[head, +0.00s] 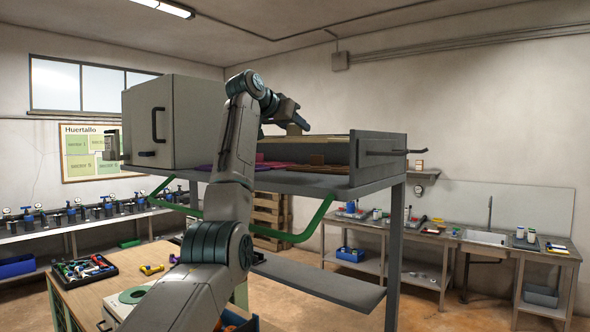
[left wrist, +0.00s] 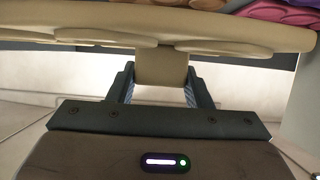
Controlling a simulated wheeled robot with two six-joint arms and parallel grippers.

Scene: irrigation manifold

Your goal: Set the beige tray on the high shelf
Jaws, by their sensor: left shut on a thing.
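The beige tray (head: 325,138) shows as a thin strip over the high shelf, between a grey cabinet and a grey panel. My left gripper (head: 296,122) is above it, at the tray's near part. In the left wrist view the tray (left wrist: 230,32) spans the top of the picture. There my left gripper (left wrist: 160,85) is shut on a beige tab of the tray. The high shelf (head: 330,181) is a grey board with a dark front edge. I cannot tell whether the tray touches anything below it. My right gripper is not in view.
The grey cabinet (head: 162,122) stands on the shelf's left, the grey panel (head: 378,157) with a handle on its right. Purple and brown flat things (head: 275,167) lie on the shelf between them. A green rail (head: 300,236) runs below. Workbenches line the walls.

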